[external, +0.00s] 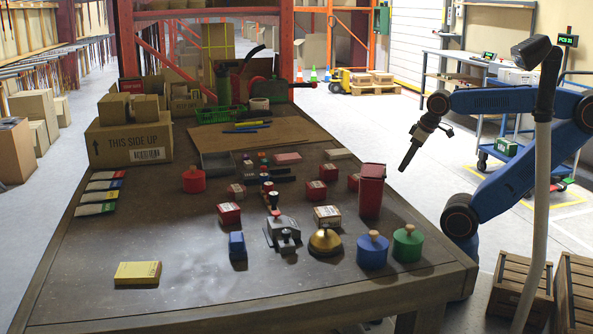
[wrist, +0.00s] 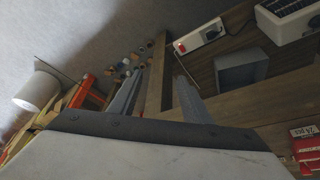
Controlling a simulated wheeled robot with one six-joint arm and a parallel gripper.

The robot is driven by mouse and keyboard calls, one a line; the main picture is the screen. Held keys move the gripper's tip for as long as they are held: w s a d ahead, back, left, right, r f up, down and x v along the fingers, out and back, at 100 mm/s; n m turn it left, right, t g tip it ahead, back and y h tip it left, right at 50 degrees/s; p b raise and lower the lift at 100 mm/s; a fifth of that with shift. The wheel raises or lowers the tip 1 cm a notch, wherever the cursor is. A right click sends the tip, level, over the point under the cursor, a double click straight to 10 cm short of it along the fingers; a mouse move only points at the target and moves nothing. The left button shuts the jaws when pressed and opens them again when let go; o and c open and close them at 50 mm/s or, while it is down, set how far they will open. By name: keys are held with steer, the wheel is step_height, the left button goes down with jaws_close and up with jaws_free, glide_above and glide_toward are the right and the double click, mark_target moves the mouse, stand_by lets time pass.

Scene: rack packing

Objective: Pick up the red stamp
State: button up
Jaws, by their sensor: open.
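My gripper (external: 406,162) hangs in the air to the right of the table, pointing down, apart from everything on it. In the wrist view, its two fingers (wrist: 158,72) stand apart with nothing held between them. A small red-topped, stamp-like piece (external: 268,187) stands mid-table beside a dark-handled one (external: 273,201); they are too small to make out fully. A red round piece with a knob (external: 193,180) sits farther left. I cannot tell for certain which of these is the red stamp. None is clearly identifiable in the wrist view.
The table (external: 190,265) also holds a tall red box (external: 371,192), a blue knobbed cylinder (external: 372,252), a green one (external: 407,246), a gold bell-like piece (external: 325,242) and several small red boxes. A yellow pad (external: 138,273) lies front left. The left front is mostly clear.

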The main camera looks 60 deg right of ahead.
steer(key=w+a+r+n+g, duration=0.1)
steer(key=w+a+r+n, duration=0.25)
steer(key=w+r, duration=0.3)
steer(key=w+a+r+n, duration=0.2)
steer(key=w+a+r, duration=0.3)
steer(key=w+r, duration=0.15)
step_height(320, 180, up, 11)
steer(key=n+g, duration=0.4)
steer(key=n, duration=0.8)
glide_above(269, 183)
steer(key=f, duration=1.2)
steer(key=shift+s, duration=0.35)
steer(key=shift+w+f, duration=0.2)
steer(key=shift+f, duration=1.15)
steer(key=shift+w+f, duration=0.2)
steer(key=shift+f, duration=1.1)
jaws_close()
